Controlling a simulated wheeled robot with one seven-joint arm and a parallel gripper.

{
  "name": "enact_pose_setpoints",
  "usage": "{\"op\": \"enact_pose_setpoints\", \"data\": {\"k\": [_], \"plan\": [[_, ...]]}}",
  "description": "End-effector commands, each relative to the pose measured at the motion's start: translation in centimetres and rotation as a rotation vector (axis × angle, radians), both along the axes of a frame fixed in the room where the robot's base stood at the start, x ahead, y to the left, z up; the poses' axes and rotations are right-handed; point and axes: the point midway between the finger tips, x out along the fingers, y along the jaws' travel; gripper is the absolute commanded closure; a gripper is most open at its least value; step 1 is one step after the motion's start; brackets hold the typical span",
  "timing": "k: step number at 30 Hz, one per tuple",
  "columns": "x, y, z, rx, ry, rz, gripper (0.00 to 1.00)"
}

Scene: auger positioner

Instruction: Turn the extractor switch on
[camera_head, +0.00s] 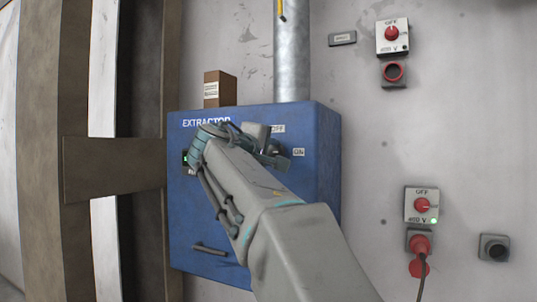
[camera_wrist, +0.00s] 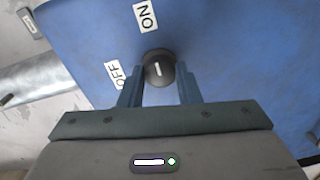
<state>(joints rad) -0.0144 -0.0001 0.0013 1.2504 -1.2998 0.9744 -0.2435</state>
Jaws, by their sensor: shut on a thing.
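The extractor switch is a round black knob (camera_wrist: 158,67) with a short white mark, on the front of the blue extractor box (camera_head: 225,210). The OFF label (camera_wrist: 113,74) is left of the knob in the wrist view, and the ON label (camera_wrist: 146,16) is above it. The white mark slants slightly; I cannot tell which end is its pointer. My gripper (camera_wrist: 159,80) has one finger on each side of the knob and is shut on it. In the head view my gripper (camera_head: 273,153) is at the box's upper right, partly hiding the knob and the EXTRACTOR lettering.
A metal duct (camera_head: 292,55) rises from the box top beside a small brown block (camera_head: 219,88). Red-knobbed 400 V switches (camera_head: 392,35) and sockets are on the wall at right. A handle (camera_head: 210,248) is low on the box. A brown beam (camera_head: 112,168) stands left.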

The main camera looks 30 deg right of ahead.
Motion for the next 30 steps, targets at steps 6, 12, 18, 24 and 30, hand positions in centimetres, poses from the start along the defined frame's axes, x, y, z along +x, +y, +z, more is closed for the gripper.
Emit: {"op": "enact_pose_setpoints", "data": {"k": [6, 12, 18, 24, 30], "plan": [[0.0, -0.1, -0.1, 0.002, 0.002, -0.004, 0.93], [0.0, -0.1, -0.1, 0.002, 0.001, -0.002, 0.48], [0.0, 0.1, 0.0, 0.001, 0.001, 0.0, 0.48], [-1.3, 1.7, 0.1, 0.0, 0.0, 0.003, 0.48], [-4.1, 5.3, 0.2, 0.0, -0.001, 0.004, 0.48]]}}
